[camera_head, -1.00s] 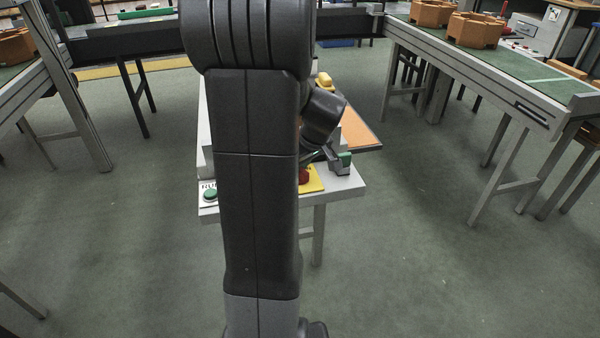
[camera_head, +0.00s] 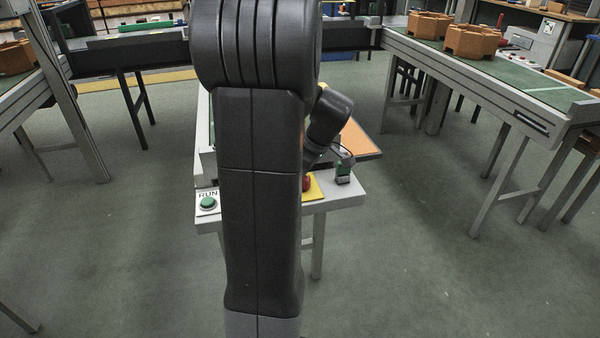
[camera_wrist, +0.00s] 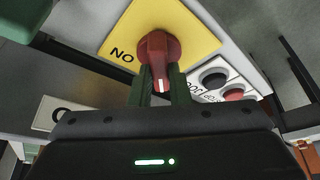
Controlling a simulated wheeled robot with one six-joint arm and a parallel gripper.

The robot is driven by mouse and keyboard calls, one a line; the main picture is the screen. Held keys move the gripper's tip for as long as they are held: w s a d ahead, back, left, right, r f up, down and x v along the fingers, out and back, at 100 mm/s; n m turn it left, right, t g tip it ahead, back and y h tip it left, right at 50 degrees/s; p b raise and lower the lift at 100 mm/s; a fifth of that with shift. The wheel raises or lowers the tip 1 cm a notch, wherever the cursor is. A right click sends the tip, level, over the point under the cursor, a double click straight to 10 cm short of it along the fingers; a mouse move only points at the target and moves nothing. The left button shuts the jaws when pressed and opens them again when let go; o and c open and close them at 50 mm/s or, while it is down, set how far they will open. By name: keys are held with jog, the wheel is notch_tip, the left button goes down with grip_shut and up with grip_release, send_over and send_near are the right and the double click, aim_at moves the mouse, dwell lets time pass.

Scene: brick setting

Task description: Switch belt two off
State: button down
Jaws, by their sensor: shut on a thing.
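A red rotary knob (camera_wrist: 158,60) sits on a yellow plate (camera_wrist: 196,38) in the wrist view, lettered so that it reads "NO" from this side. The white line on the knob points down the picture towards my gripper (camera_wrist: 160,88). Its two green fingers are shut on the knob from either side. In the head view the knob (camera_head: 307,184) and the yellow plate (camera_head: 314,193) show at the front of a grey machine stand, partly hidden by my arm. My fingertips cannot be made out there.
A green button (camera_head: 208,203) marked RUN is left of my arm on the same stand. A white panel (camera_wrist: 240,88) with black and red buttons lies close right of the knob in the wrist view. Green-topped conveyors stand left and right (camera_head: 480,75). Open floor lies front right.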

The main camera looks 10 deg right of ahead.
jog(key=c, duration=1.4)
grip_release()
jog(key=shift+o, duration=0.2)
jog(key=p+v, duration=0.1)
jog(key=v, duration=1.2)
jog(key=shift+d+r+p, duration=0.25)
jog(key=shift+r+p, duration=0.05)
jog(key=shift+p, duration=0.1)
jog(key=shift+s+f, duration=0.1)
jog(key=shift+s, duration=0.05)
jog(key=b+x, duration=0.1)
jog(key=x, duration=1.2)
jog(key=shift+a+f+b, duration=0.25)
jog(key=shift+b, duration=0.15)
